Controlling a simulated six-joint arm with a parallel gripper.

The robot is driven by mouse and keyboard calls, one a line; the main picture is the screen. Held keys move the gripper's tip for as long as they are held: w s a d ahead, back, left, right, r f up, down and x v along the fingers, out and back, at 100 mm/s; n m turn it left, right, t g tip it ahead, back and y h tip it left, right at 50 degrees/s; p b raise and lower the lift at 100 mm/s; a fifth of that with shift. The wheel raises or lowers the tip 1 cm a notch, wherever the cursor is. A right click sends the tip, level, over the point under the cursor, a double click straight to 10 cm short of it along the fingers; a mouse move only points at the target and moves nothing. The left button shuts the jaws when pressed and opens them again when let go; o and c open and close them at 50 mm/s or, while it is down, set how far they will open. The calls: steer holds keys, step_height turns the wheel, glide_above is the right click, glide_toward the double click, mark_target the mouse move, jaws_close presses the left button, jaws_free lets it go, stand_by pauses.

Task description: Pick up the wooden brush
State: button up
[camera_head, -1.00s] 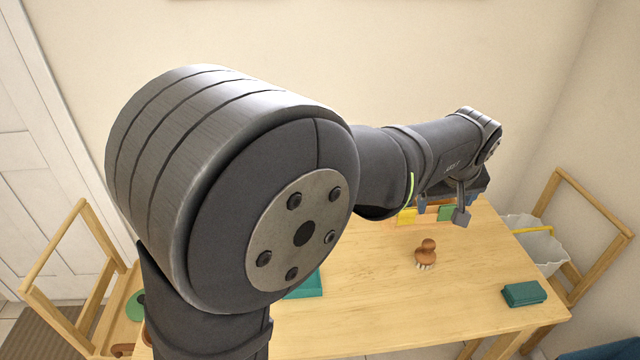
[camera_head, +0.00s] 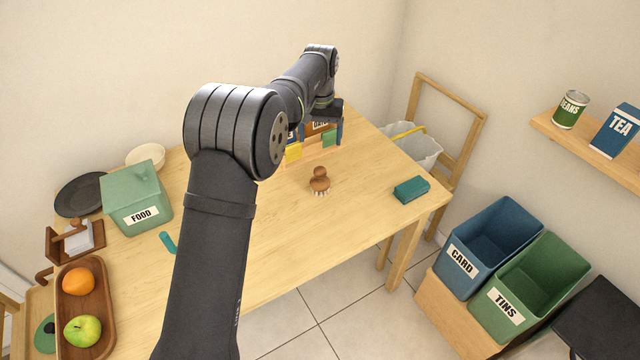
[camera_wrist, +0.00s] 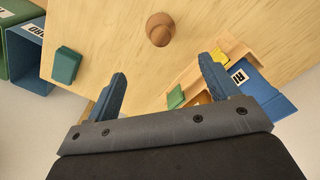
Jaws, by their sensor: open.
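The wooden brush (camera_head: 319,180) stands on the table, its round brown knob up and its pale bristles down. In the wrist view the brush (camera_wrist: 160,29) shows from above, beyond and between my fingertips, not touching them. My gripper (camera_head: 326,126) is above the far part of the table, behind the brush in the head view. In the wrist view my gripper (camera_wrist: 162,82) has its two blue fingers spread wide with nothing between them.
A wooden rack (camera_wrist: 234,52) with yellow and green pieces is close to my right finger in the wrist view. A teal block (camera_head: 411,190) lies right of the brush. A green FOOD box (camera_head: 136,199) stands left. Bare tabletop surrounds the brush.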

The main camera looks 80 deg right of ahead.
mark_target(320, 169)
step_height(320, 169, down, 18)
steer(key=shift+d+r, duration=0.1)
steer(key=shift+r, duration=0.15)
steer(key=c, duration=1.1)
steer(key=shift+r, duration=0.1)
steer(key=shift+r, duration=0.55)
step_height(320, 169, up, 3)
steer(key=s+a+r, duration=0.5)
steer(key=s+r, duration=0.1)
steer(key=s, duration=0.4)
steer(key=shift+a+r, duration=0.35)
steer(key=shift+r, duration=0.05)
steer(key=shift+s, duration=0.1)
